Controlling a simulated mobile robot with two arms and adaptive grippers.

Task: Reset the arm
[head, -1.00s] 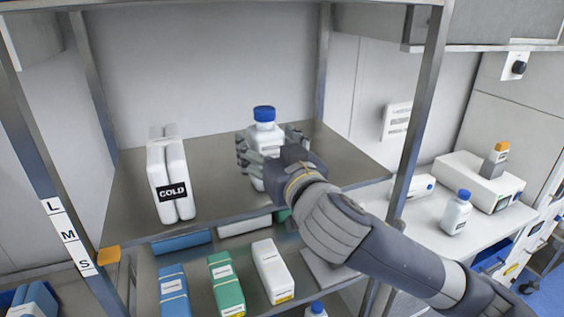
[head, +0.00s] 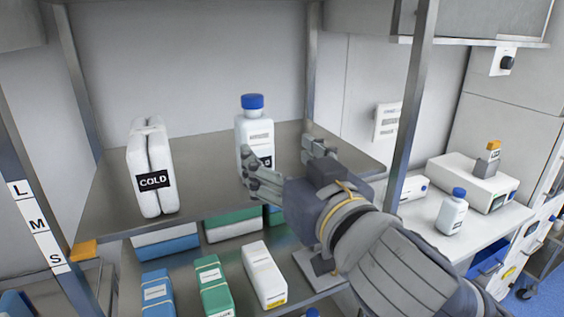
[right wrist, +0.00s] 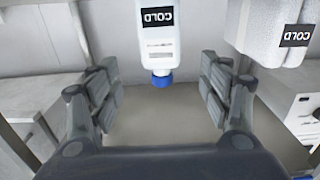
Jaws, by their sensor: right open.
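My right gripper (head: 284,160) is open and empty, in front of the upper shelf. A white bottle with a blue cap (head: 254,133) stands upright on that shelf, just beyond the fingertips. The left fingers cover part of its lower body and label in the head view. In the right wrist view the bottle (right wrist: 159,45) appears upside down, with a COLD label, beyond the open fingers (right wrist: 160,92) and apart from them. My left gripper is not in view.
White COLD packs (head: 150,170) stand left of the bottle on the upper shelf (head: 205,160). Blue, green and white boxes (head: 213,285) fill the lower shelf. A metal post (head: 408,110) rises right of my arm. Another blue-capped bottle (head: 452,213) stands on the right counter.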

